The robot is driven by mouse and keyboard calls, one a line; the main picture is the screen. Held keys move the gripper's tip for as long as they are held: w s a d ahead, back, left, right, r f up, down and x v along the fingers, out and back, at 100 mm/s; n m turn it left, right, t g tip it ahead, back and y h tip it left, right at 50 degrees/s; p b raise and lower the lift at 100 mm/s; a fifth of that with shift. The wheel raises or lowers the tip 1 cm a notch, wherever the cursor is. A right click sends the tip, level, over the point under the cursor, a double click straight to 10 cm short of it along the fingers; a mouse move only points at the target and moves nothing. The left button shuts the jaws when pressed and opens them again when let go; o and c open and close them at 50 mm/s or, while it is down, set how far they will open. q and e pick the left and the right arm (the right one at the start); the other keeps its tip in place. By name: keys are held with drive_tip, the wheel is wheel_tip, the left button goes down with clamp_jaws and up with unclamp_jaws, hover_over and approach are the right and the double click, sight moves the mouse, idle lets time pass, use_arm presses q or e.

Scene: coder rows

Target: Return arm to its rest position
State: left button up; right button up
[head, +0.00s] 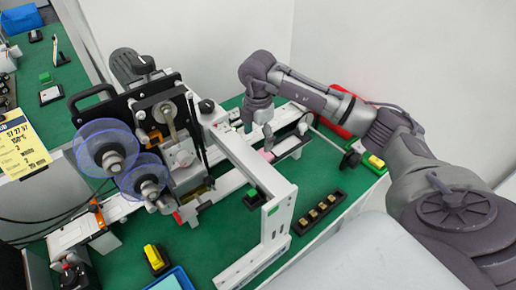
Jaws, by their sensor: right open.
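My right arm comes in from the right, bends at a raised elbow and points down. My right gripper (261,128) is open at its end, above the white conveyor rail at the far side of the green table. A small pink item (267,155) lies on the rail just below the gripper. A gap between the two is hard to judge. I cannot see anything between the fingers. My left gripper is not in view.
The coder machine (150,140) with two clear blue reels stands left of the gripper. A white frame (278,215) rises in front.

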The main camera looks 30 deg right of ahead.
drive_tip(key=shift+r, duration=2.35)
